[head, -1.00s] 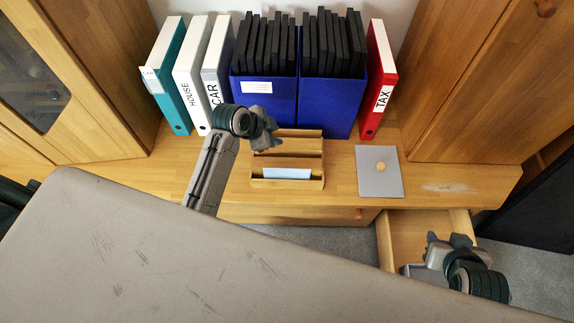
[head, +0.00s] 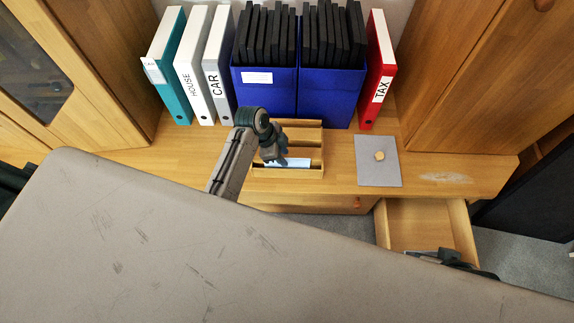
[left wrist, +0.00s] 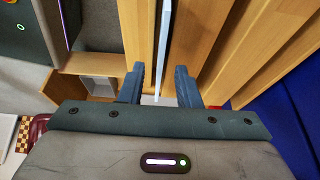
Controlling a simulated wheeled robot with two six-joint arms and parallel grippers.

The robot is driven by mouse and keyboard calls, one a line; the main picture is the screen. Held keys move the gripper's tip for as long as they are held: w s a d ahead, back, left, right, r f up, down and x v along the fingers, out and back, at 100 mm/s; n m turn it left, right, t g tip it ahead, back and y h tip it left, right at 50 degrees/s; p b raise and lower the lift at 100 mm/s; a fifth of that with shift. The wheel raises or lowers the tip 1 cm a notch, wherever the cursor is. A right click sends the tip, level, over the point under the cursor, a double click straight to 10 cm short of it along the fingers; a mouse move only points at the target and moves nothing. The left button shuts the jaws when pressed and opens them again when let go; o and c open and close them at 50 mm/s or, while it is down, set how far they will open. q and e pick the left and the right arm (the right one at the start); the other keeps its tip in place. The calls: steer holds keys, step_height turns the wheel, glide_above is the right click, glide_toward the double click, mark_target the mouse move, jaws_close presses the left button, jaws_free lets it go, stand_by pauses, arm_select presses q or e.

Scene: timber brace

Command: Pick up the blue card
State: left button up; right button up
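The blue card (head: 292,163) stands in the front slot of the wooden desk organizer (head: 287,124). It is pale blue, and its left part is hidden behind my left gripper (head: 279,158). In the left wrist view the card (left wrist: 165,35) shows edge-on, reaching in between the two fingers of my left gripper (left wrist: 160,72). The fingers are apart, one on each side of the card, with gaps visible. My right gripper (head: 440,254) shows only in part at the open drawer, mostly hidden by a grey surface in front.
Blue file boxes (head: 264,95) with black folders, white binders (head: 193,85), a teal binder (head: 173,90) and a red binder (head: 374,85) stand behind. A grey square pad (head: 378,175) lies right of the organizer. An open drawer (head: 420,225) juts out below.

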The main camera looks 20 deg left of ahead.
arm_select(q)
steer(key=shift+x, duration=1.2)
jaws_close()
